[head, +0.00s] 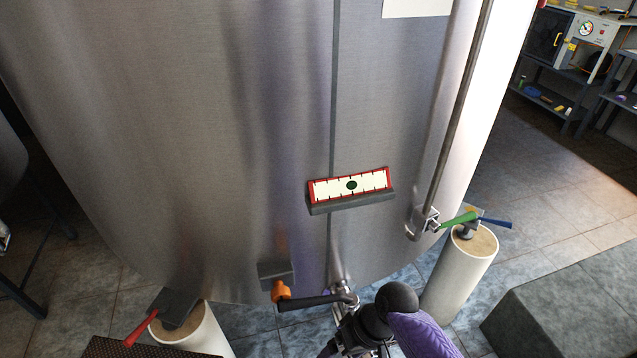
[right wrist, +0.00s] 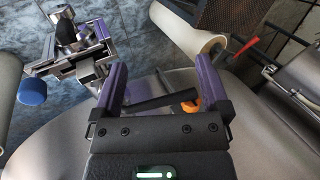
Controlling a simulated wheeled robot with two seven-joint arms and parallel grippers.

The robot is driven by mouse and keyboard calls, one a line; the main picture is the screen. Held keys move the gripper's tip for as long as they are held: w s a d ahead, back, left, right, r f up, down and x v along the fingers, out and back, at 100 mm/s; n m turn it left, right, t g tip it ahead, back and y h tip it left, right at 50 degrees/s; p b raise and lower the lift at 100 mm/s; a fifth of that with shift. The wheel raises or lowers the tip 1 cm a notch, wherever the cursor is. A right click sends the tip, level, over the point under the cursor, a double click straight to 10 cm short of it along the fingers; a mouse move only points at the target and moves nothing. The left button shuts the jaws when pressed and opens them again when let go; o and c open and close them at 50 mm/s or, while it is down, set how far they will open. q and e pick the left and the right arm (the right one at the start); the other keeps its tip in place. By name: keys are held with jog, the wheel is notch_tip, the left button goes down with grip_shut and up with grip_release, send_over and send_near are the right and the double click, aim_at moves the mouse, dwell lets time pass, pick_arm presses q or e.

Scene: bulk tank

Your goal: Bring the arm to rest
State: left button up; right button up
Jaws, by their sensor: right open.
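In the right wrist view my right gripper (right wrist: 158,75) is open, its two purple fingers wide apart with nothing held. Beyond and between the fingers lie a black lever (right wrist: 165,101) and an orange piece (right wrist: 190,106). I cannot tell how far the fingertips are from the lever. In the head view part of my right arm (head: 425,335), purple and black, comes in at the bottom edge. Its fingers cannot be made out there. The black lever (head: 315,300) shows left of it, pointing left to the orange piece (head: 281,291). My left gripper is not in view.
The steel tank (head: 230,130) fills the centre and bears a red-edged gauge (head: 349,186). A red handle (head: 140,330) is at the left foot. Green (head: 458,219) and blue (head: 496,223) handles are at the right foot. A grey block (head: 570,310) stands lower right.

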jog(key=s+d+r+m+t+h, duration=0.1)
jog(key=s+d+r+t+h, duration=0.1)
jog(key=s+d+r, duration=0.4)
jog(key=s+d+r+m+t+h, duration=0.1)
jog(key=s+d+r+t+h, duration=0.2)
jog(key=s, duration=0.5)
jog(key=s+d+f+g, duration=0.1)
jog(key=s+f, duration=0.1)
jog(key=f, duration=0.9)
jog(key=s+d+f+g, duration=0.1)
jog(key=f, duration=0.9)
jog(key=s+d+f+g+b, duration=0.1)
jog(key=s+d+f, duration=0.1)
jog(key=s+f, duration=0.7)
jog(key=s, duration=0.3)
jog(key=shift+s+d+f+n, duration=0.25)
jog(key=shift+s+d+n, duration=0.1)
jog(key=shift+n, duration=0.05)
